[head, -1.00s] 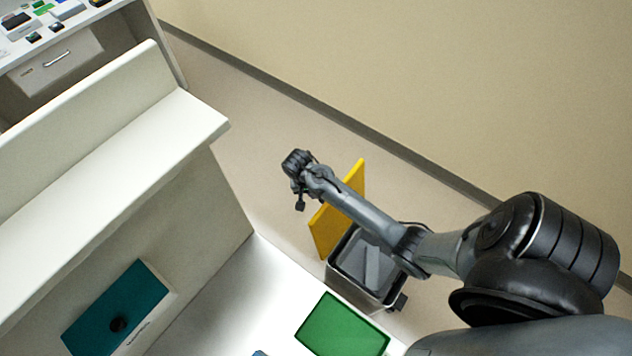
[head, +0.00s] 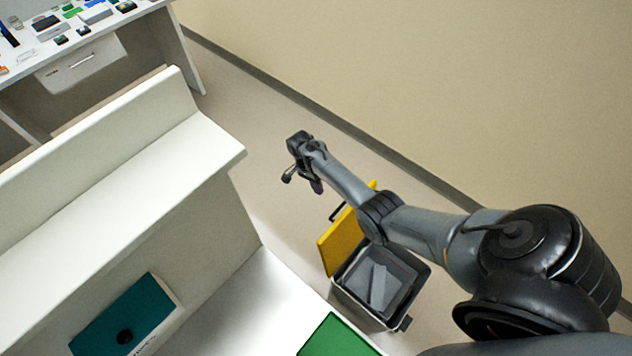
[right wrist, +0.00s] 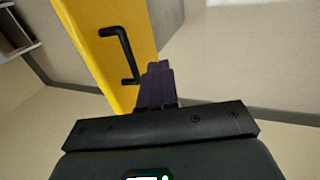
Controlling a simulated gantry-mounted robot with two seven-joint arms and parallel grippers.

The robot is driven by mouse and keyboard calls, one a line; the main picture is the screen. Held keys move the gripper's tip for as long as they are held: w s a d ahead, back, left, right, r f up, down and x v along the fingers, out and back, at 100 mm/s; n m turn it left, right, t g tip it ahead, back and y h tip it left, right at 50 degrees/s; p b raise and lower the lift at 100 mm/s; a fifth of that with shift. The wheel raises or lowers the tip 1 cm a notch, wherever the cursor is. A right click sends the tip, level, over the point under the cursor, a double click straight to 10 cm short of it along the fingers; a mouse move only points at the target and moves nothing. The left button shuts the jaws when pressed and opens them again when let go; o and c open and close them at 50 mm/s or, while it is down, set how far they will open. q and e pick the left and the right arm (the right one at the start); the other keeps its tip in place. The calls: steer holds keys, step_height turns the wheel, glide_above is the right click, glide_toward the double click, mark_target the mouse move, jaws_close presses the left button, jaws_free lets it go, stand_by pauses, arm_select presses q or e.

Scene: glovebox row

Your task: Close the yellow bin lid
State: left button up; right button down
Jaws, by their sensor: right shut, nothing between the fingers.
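The yellow bin lid (head: 342,243) stands open, raised steeply at the far side of the grey bin (head: 343,299). My right arm hides part of its upper edge. The lid also fills the upper left of the right wrist view (right wrist: 82,25), with its black bar handle (right wrist: 124,55) facing the camera. My right gripper (head: 317,186) is beyond the lid, on the handle side. Its dark fingers are shut and empty in the right wrist view (right wrist: 157,82), close beside the lid's edge and handle; I cannot tell whether they touch. My left gripper is not in view.
A white bench (head: 255,300) with a green panel (head: 338,338) and a teal box (head: 125,315) lies at the lower left. A beige wall (head: 430,80) runs behind. Bare floor (head: 260,150) lies left of my gripper. A cluttered table (head: 75,35) is at upper left.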

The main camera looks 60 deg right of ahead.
steer(key=s+f+p, duration=0.2)
steer(key=s+f, duration=0.3)
steer(key=s, duration=0.1)
steer(key=shift+a, duration=0.3)
